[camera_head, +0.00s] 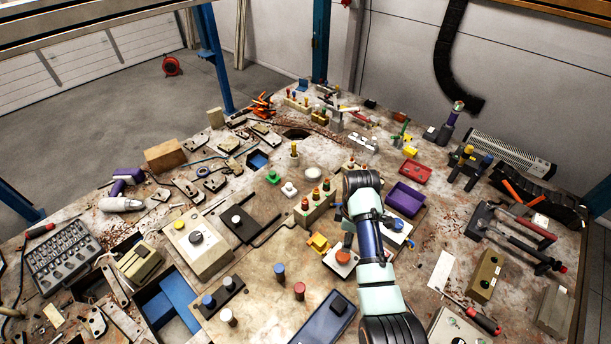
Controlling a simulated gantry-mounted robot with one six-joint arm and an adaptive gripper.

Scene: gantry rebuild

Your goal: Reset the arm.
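My arm (367,238) reaches up from the bottom edge, right of centre, over the worktable (455,215). Its black elbow-like joint (362,183) is above the middle of the table. The arm's teal and blue links run between that joint and a larger black joint (392,328) at the bottom edge. My gripper is mostly or wholly hidden by these links. Small grey parts show beside the blue link, near a white box with an orange button (342,257), but I cannot tell whether they are its fingers. No held thing can be made out.
The table is crowded. Button boxes (196,238), a purple tray (405,198), a red tray (415,172) and a dark tablet-like slab (322,322) lie around the arm. Hammers (515,238) lie at right, a socket set (64,262) at left. Blue posts (213,60) stand behind.

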